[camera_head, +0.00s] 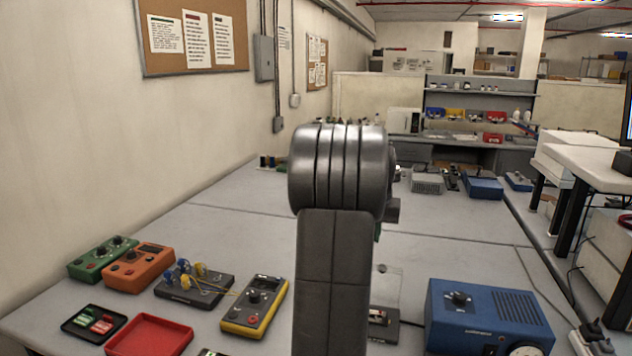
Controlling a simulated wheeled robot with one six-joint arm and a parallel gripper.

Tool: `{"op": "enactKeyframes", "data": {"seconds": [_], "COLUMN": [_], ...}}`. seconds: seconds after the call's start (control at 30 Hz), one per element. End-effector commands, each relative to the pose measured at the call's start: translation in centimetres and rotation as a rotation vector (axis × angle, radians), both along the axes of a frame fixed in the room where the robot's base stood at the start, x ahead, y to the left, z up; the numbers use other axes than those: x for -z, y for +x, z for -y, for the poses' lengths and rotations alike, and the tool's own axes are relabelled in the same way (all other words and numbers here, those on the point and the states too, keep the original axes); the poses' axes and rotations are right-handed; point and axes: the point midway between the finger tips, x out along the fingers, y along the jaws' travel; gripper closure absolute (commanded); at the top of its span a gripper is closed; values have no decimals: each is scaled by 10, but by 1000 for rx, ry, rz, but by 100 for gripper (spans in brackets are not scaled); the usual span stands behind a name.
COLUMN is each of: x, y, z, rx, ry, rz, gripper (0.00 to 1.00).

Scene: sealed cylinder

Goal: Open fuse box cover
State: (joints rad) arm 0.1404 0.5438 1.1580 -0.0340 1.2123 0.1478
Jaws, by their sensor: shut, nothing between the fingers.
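A small dark box (386,328), which looks like the fuse box, sits on the bench just right of my arm. My arm covers its left side. A pale, see-through panel (389,288), which looks like its cover, shows at the back of the box and appears raised. I cannot tell its exact angle. My arm stands upright in the middle of the picture, and its grey links block the view behind them. My gripper does not show.
A blue power unit (483,318) stands close on the right. Left of my arm are a yellow multimeter (255,306), a board with coloured knobs (195,287), a red tray (150,337) and a black fuse tray (94,322). The bench's middle is mostly clear.

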Motion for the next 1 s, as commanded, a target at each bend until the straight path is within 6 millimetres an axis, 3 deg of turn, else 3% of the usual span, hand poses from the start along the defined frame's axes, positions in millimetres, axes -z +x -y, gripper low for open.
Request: {"op": "enactKeyframes", "data": {"seconds": [0.2,0.27,0.3,0.9,1.0], "x": [-45,-50,-36,81,90], "y": [-9,-11,-9,18,29], "z": [-3,-3,-3,5,9], "rx": [0,0,0,0,1], "ry": [0,0,1,1,1], "rz": [5,0,-6,-3,-3], "gripper": [100,100,100,100,100]}}
